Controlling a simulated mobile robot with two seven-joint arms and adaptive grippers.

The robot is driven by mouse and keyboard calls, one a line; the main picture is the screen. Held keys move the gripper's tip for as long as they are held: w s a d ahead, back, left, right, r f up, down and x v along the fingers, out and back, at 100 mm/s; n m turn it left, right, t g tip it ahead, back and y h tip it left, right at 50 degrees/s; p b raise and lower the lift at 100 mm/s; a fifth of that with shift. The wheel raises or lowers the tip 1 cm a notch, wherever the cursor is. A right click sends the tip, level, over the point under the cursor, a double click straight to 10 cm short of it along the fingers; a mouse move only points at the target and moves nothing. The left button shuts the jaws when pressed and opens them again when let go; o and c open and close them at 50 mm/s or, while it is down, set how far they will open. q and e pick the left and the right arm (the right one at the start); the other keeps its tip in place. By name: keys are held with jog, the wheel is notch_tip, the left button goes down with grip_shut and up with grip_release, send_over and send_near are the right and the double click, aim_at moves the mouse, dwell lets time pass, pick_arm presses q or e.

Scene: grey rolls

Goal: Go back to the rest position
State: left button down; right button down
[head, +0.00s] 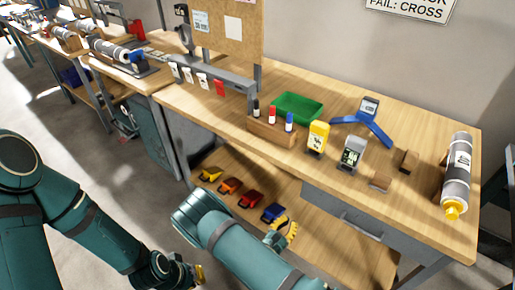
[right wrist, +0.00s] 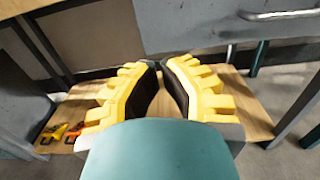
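My left arm comes in from the left in the head view. Its gripper (head: 198,273) hangs low at the bottom, in front of the bench, small and partly hidden by my own arms. I cannot tell whether it is open or shut. My right gripper (head: 290,236) is in front of the bench's lower shelf, clear of the worktop. In the right wrist view its yellow fingers (right wrist: 162,66) come nearly together at the tips, with nothing held between them.
Coloured clamps (head: 250,201) lie on the lower shelf. A drawer (head: 350,218) hangs beneath the worktop.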

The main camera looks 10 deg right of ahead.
jog(key=s+d+f+m+g, duration=0.2)
jog(key=s+m+g, duration=0.1)
jog(key=s+g, duration=0.2)
jog(key=s+d+f+m+g, duration=0.1)
jog(key=s+d+m+g, duration=0.25)
jog(key=s+g, duration=0.2)
jog(key=s+a+f+m+g+y, duration=0.2)
jog(key=s+a+m+g+y, duration=0.6)
jog(key=s, duration=0.4)
jog(key=w+a+r+m+t+y, duration=0.3)
jog(key=a+r+m+y, duration=0.1)
jog(key=a+m+y, duration=0.5)
jog(key=w+r+m+t, duration=0.4)
jog(key=w+t, duration=0.1)
jog(key=w, duration=0.1)
jog(key=shift+w+r+y, duration=0.3)
jog(key=shift+w, duration=0.1)
